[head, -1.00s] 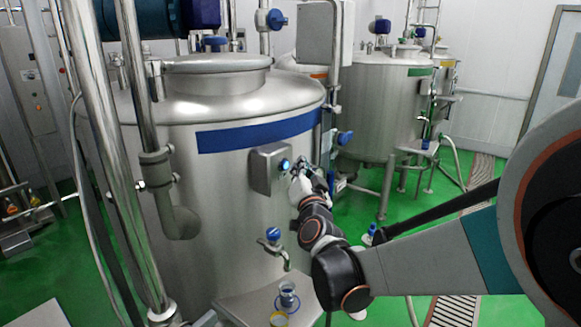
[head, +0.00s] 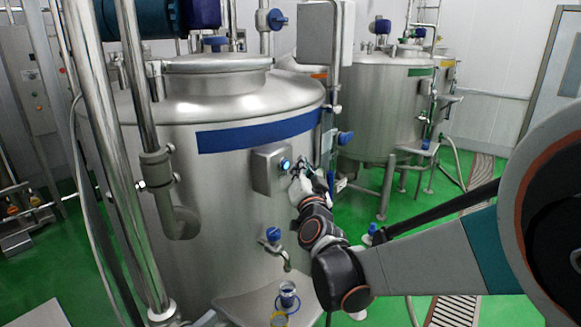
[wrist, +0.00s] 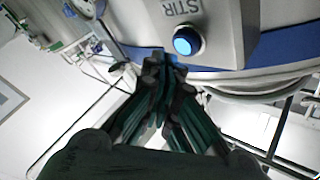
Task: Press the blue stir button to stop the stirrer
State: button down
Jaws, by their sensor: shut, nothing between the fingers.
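The blue stir button (head: 285,165) sits on the front of a grey box (head: 266,172) on the near steel tank (head: 215,220). In the wrist view the button (wrist: 186,42) glows blue, beside the letters "STIR" on the box (wrist: 225,25). My gripper (wrist: 165,62) is shut and empty, its fingertips just below and left of the button in that view, with a gap between. In the head view my gripper (head: 303,170) is just right of the button, and its fingertips are too small to make out clearly.
A blue-handled tap (head: 274,236) is on the tank below the box. A vertical pipe (head: 333,85) stands right of the box. More tanks (head: 385,105) are behind.

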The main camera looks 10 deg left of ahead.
jog(key=shift+a, duration=0.1)
jog(key=shift+w+a, duration=0.15)
jog(key=shift+a, duration=0.2)
jog(key=shift+w+a, duration=0.2)
jog(key=shift+a, duration=0.2)
dwell(0.7)
jog(key=shift+d, duration=0.15)
jog(key=shift+s+d, duration=0.35)
jog(key=shift+d, duration=0.4)
jog(key=s+d, duration=0.2)
jog(key=d, duration=0.3)
jog(key=shift+s+d+b, duration=0.2)
jog(key=shift+d+b, duration=0.05)
jog(key=shift+b, duration=0.1)
